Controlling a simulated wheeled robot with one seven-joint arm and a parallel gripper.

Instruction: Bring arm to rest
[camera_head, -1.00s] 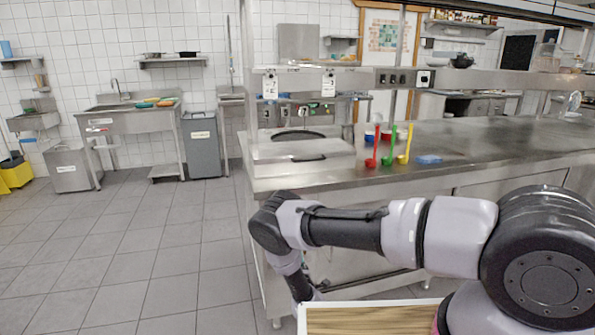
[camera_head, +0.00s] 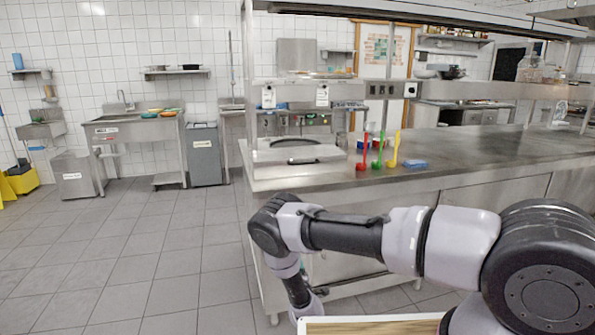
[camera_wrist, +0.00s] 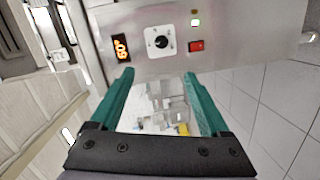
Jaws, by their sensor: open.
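My arm (camera_head: 345,236) stretches leftward across the lower right of the head view, in front of the steel counter, with its wrist bent down. In the wrist view my gripper (camera_wrist: 160,80) shows two green fingers spread apart with nothing between them. The fingertips are hidden or too low to make out in the head view.
The steel counter (camera_head: 470,152) holds red (camera_head: 364,155), green (camera_head: 379,152) and yellow (camera_head: 394,150) ladles and a blue sponge (camera_head: 415,164). A grey bin (camera_head: 205,155) and a sink (camera_head: 130,128) stand at the back left.

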